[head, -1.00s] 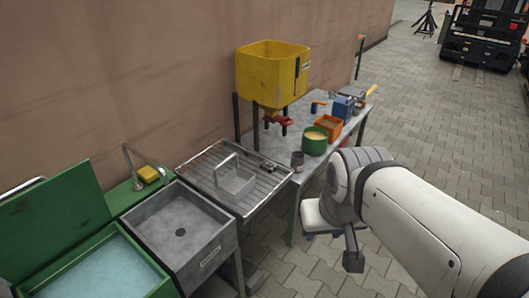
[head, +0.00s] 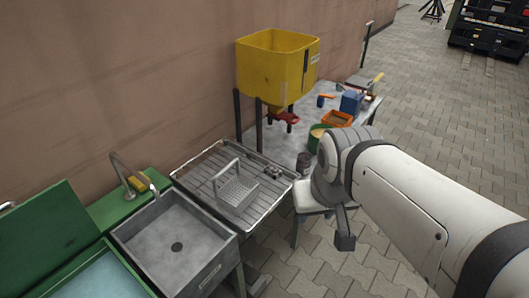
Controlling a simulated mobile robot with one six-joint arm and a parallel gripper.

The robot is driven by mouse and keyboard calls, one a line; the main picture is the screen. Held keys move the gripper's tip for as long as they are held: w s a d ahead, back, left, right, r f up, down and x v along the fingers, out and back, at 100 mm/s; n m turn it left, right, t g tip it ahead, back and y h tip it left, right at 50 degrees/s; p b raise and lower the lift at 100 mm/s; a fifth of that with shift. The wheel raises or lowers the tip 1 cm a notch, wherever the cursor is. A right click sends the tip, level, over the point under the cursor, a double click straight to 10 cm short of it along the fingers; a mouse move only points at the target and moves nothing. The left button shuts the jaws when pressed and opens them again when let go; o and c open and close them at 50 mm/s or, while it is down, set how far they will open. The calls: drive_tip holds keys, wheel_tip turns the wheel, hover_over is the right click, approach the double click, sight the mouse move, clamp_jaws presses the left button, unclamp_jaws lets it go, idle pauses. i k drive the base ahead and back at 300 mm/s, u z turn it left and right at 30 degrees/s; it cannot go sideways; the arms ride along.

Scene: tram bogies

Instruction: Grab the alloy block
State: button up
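I cannot pick out the alloy block with certainty. A small grey metal piece (head: 273,171) lies at the right back of the wire draining rack (head: 215,160), beside the wire basket, and is too small to make out clearly. My gripper (head: 344,240) hangs below the wrist of my white arm, in front of the rack and table. Only a dark end part of it shows, apart from the rack and touching nothing visible. Its fingers cannot be told apart, and nothing is seen held.
A grey sink (head: 177,240) and a green tank (head: 95,275) stand left of the rack. A yellow hopper (head: 277,65) rises behind. The table (head: 285,140) holds a green tub (head: 318,137), an orange bin (head: 337,119) and a blue box (head: 351,101).

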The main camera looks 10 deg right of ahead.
sight(273, 172)
drive_tip(key=u, duration=2.6)
drive_tip(key=k, duration=0.75)
drive_tip(key=z, duration=1.75)
drive_tip(key=i, duration=1)
